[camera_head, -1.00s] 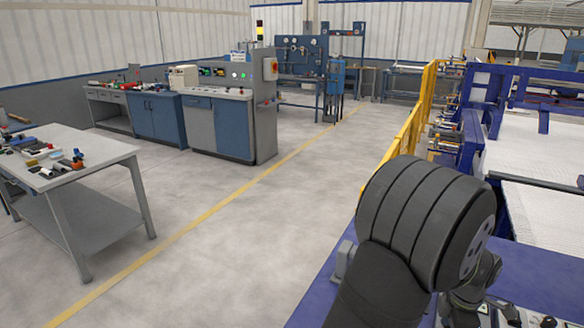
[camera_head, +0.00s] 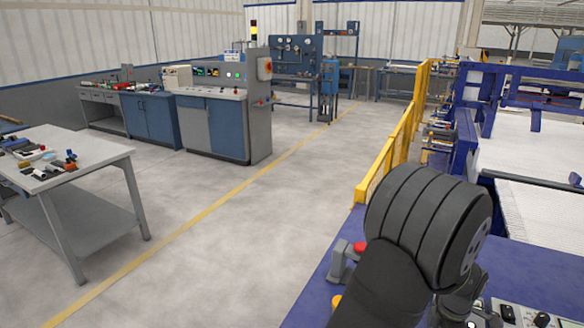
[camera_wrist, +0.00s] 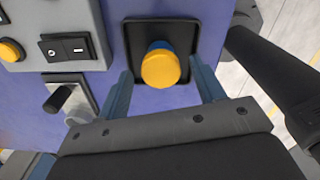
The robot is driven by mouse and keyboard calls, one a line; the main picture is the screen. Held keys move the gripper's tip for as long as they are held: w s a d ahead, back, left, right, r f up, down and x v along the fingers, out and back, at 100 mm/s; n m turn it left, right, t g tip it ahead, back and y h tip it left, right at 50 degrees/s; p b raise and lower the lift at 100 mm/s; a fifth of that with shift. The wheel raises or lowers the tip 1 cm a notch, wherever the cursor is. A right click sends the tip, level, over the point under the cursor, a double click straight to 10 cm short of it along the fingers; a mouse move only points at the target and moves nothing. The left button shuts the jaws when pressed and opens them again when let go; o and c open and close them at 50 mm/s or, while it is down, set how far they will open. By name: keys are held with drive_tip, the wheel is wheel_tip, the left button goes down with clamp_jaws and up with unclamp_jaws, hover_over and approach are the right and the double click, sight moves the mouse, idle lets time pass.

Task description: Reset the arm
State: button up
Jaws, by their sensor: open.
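In the wrist view my gripper (camera_wrist: 162,80) is open, with one finger on each side of a yellow round cap (camera_wrist: 160,69) on a blue base. The cap sits on a black square plate (camera_wrist: 138,42) on a blue-purple panel. I cannot tell whether the fingers touch the cap. In the head view my dark arm fills the lower right and hides most of the gripper.
The wrist view shows a black rocker switch (camera_wrist: 68,47), a yellow button (camera_wrist: 10,50) and a black-knobbed lever (camera_wrist: 57,100) nearby. In the head view, a red button (camera_head: 360,247) is left of my arm, with a yellow railing (camera_head: 395,152) behind. Open floor lies left.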

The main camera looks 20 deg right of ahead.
wheel_tip(320, 180, up, 2)
drive_tip(key=shift+r, duration=0.1)
drive_tip(key=s+a+r, duration=0.2)
drive_tip(key=s+r, duration=0.5)
drive_tip(key=s, duration=0.5)
drive_tip(key=w+d, duration=0.3)
drive_tip(key=w, duration=0.9)
drive_tip(key=w+d, duration=0.3)
drive_tip(key=w, duration=0.8)
drive_tip(key=w+f, duration=0.2)
drive_tip(key=w, duration=0.2)
drive_tip(key=w+a+f, duration=0.1)
drive_tip(key=w+f, duration=0.1)
drive_tip(key=w, duration=0.2)
drive_tip(key=w+a+f, duration=0.1)
drive_tip(key=w+f, duration=0.1)
drive_tip(key=w, duration=0.1)
drive_tip(key=shift+w+f, duration=0.3)
drive_tip(key=shift+w, duration=0.1)
